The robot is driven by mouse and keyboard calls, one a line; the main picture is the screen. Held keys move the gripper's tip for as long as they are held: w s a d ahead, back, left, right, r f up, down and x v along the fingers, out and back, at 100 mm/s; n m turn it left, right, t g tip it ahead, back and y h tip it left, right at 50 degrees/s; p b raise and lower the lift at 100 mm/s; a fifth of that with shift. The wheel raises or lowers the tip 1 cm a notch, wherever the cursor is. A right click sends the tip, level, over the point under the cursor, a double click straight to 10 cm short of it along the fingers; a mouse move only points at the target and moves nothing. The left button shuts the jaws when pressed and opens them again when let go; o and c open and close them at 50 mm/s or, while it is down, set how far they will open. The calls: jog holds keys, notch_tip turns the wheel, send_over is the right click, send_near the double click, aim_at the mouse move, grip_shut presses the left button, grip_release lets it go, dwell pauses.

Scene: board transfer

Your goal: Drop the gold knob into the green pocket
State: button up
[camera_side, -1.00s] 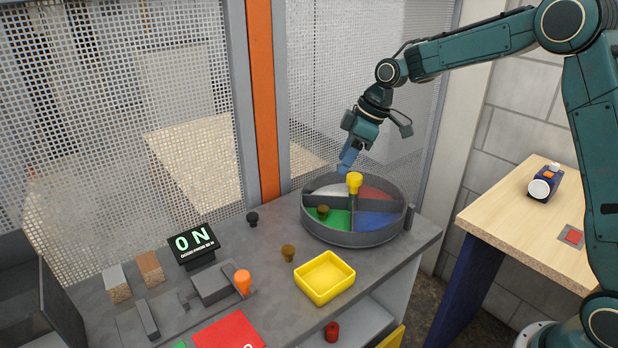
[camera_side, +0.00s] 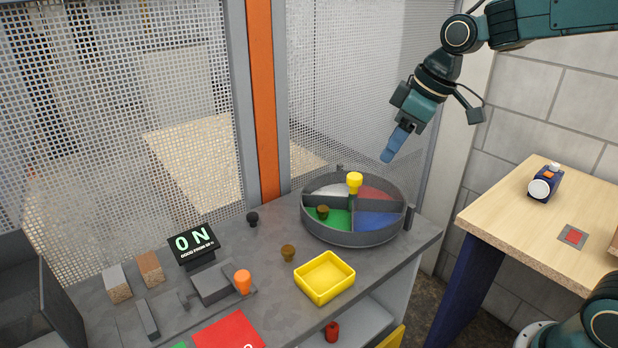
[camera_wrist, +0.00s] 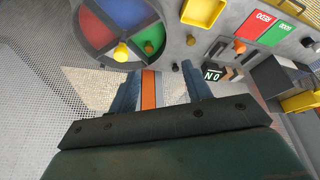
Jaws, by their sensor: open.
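The round tray (camera_side: 352,238) is split into white, red, blue and green pockets, with a yellow knob (camera_side: 355,180) at its centre. A brownish-gold knob (camera_side: 323,211) is in the green pocket (camera_side: 339,219); it also shows there in the wrist view (camera_wrist: 148,47). A second brownish-gold knob (camera_side: 288,252) stands on the table in front of the tray. My gripper (camera_side: 388,156) is up and to the right of the tray, clear of it. In the wrist view its fingers (camera_wrist: 160,82) are apart with nothing held between them.
A yellow square bin (camera_side: 324,279) is in front of the tray. A mesh fence (camera_side: 110,120) runs behind the table. A wooden table (camera_side: 520,222) is at right.

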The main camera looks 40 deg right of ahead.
jog(key=s+d+m+t+h, duration=0.1)
jog(key=s+m, duration=0.4)
jog(key=s, duration=1.6)
jog(key=shift+s+f+m+t+h, duration=0.3)
jog(key=shift+f+h, duration=0.1)
jog(key=shift+f, duration=0.05)
